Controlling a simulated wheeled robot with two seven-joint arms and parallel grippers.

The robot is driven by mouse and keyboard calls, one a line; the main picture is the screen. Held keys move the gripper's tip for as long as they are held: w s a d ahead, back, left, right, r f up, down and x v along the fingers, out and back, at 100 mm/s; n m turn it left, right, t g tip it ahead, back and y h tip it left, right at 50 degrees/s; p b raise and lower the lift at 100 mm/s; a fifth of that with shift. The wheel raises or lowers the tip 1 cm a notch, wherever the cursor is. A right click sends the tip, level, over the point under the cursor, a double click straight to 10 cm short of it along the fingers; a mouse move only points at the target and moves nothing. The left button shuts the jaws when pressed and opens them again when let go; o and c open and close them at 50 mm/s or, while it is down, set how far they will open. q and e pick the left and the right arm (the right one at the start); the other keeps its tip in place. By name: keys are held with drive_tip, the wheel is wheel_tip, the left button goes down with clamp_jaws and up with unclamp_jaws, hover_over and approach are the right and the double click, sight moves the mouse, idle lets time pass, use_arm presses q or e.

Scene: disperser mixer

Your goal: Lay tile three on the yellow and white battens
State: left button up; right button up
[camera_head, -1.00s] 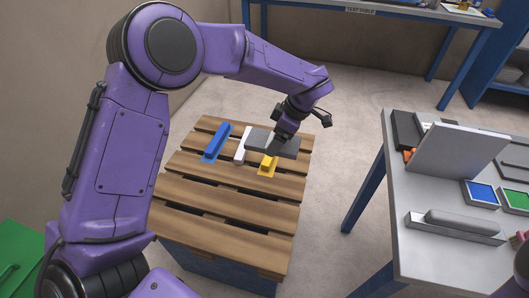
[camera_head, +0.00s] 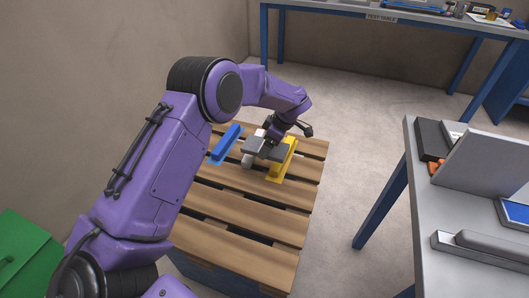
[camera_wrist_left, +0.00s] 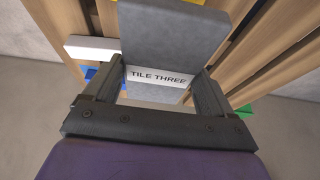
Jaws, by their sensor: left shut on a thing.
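Tile three, a grey slab (camera_head: 254,147), is held by my left gripper (camera_head: 269,143) over the pallet. In the head view the tile spans from the white batten (camera_head: 247,161) to the left side of the yellow batten (camera_head: 285,163). I cannot tell whether it touches them. A white block end also shows in the left wrist view (camera_wrist_left: 92,47). The blue batten (camera_head: 225,144) lies further left. My right gripper is out of view.
The battens lie on a slatted wooden pallet (camera_head: 235,203). A grey-topped table (camera_head: 440,210) with a tilted panel stands to the right. A green box (camera_head: 28,255) is at lower left. The pallet's front slats are clear.

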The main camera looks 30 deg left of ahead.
use_arm(q)
drive_tip(key=shift+w+a+f, duration=0.3)
drive_tip(key=shift+a+f, duration=0.3)
drive_tip(key=shift+f, duration=0.1)
drive_tip(key=f, duration=0.4)
drive_tip(key=shift+w+a, duration=0.15)
drive_tip(key=shift+a, duration=0.25)
drive_tip(key=shift+f, duration=0.2)
drive_tip(key=o, duration=1.3)
drive_tip(key=v, duration=1.2)
drive_tip(key=shift+s+d+r, duration=0.1)
drive_tip(key=shift+s+r, duration=0.1)
drive_tip(key=shift+r, duration=0.1)
